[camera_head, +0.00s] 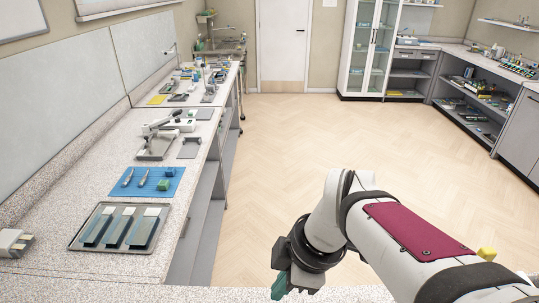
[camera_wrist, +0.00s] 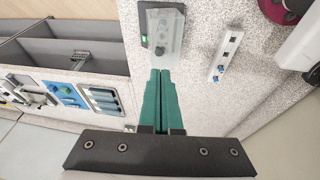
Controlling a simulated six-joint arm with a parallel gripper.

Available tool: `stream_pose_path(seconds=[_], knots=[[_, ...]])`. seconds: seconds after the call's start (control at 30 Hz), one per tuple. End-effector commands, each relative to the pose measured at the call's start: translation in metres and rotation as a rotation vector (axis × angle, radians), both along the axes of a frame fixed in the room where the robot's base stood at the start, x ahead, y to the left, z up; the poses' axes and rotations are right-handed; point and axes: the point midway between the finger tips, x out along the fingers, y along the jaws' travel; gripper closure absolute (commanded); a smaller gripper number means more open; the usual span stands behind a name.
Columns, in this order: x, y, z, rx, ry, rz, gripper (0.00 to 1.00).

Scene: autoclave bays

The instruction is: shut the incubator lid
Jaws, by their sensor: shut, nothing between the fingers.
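In the wrist view, a small grey device with a see-through cover (camera_wrist: 167,35) and a dark edge with a green display (camera_wrist: 145,40) sits on the speckled counter. It looks like the incubator; I cannot tell how far its lid is raised. My gripper (camera_wrist: 160,73) has its green fingers together with nothing between them. The fingertips appear just short of the device's near edge; whether they touch it is unclear. In the head view my gripper (camera_head: 290,287) hangs at the bottom, over the near counter edge, and the device is not visible there.
A white strip with blue parts (camera_wrist: 226,55) lies to the right of the device. In the head view, a metal tray (camera_head: 77,246) with several slabs, a blue mat (camera_head: 150,178) and white equipment (camera_head: 160,143) occupy the left bench. The middle floor is clear.

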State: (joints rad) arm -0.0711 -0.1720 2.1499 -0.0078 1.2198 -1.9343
Motion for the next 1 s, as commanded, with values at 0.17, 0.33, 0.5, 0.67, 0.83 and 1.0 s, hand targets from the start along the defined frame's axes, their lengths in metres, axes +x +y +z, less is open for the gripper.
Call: stream_pose_path(seconds=[0.17,0.33,0.5,0.67,0.83,1.0], knots=[[0.004,0.006,-0.016,-0.004,-0.012,0.043,1.0],[0.008,0.016,-0.051,-0.004,-0.008,0.041,1.0],[0.012,0.027,-0.087,-0.003,-0.007,0.04,1.0],[0.021,0.03,-0.114,-0.004,-0.008,0.036,1.0],[0.027,0.03,-0.129,-0.004,-0.011,0.037,1.0],[0.029,0.029,-0.132,-0.005,-0.013,0.037,1.0]])
